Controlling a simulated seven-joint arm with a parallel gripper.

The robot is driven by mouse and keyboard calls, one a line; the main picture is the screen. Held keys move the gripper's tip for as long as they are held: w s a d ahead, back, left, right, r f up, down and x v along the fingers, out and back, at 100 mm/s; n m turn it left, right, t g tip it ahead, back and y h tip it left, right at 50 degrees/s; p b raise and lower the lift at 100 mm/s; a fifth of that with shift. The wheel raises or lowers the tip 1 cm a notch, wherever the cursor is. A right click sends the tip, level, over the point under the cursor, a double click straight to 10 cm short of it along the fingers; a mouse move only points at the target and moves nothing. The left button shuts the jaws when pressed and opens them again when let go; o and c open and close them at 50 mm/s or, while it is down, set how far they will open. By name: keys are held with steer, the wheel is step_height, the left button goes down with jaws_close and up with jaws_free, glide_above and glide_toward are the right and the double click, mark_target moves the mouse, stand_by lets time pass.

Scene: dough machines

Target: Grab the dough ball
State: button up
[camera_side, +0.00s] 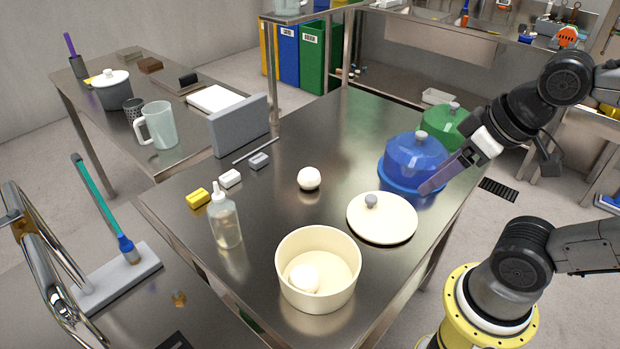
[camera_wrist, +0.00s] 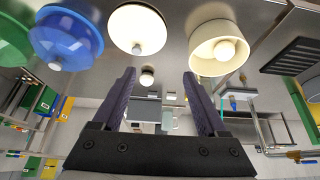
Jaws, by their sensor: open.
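A white dough ball (camera_side: 309,178) rests on the bare steel table, behind the pot and left of the lid. A second white ball (camera_side: 304,278) lies inside an open cream pot (camera_side: 340,304) at the table's front. In the wrist view, the table ball (camera_wrist: 147,78) shows between my fingertips but farther off, and the pot ball (camera_wrist: 225,49) is right of them. My gripper (camera_side: 425,189) is open and empty, at the table's right side, in front of the blue dome in the picture. It is apart from both balls; its fingers (camera_wrist: 159,74) stand wide in the wrist view.
A cream lid (camera_side: 382,231) with a grey knob lies flat beside the pot. A blue dome (camera_side: 414,160) and a green dome (camera_side: 450,125) stand at the right. A clear bottle (camera_side: 225,222), small blocks and a grey panel (camera_side: 240,126) are at the left. The table's back is clear.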

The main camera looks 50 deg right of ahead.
steer(key=shift+c, duration=0.3)
steer(key=w+a+r+m+t, duration=0.1)
steer(key=w+r+m+t, duration=0.1)
steer(key=w+r+m, duration=0.35)
steer(key=m+g, duration=0.2)
steer(key=m, duration=1)
glide_above(313, 173)
steer(key=s, duration=0.6)
step_height(313, 173, down, 14)
steer(key=shift+n+y, duration=0.25)
steer(key=shift+y, duration=0.05)
steer(key=x, duration=1.2)
steer(key=shift+w+d+f, duration=0.2)
steer(key=shift+w+d, duration=0.1)
steer(key=shift+d, duration=0.05)
steer(key=c, duration=1.1)
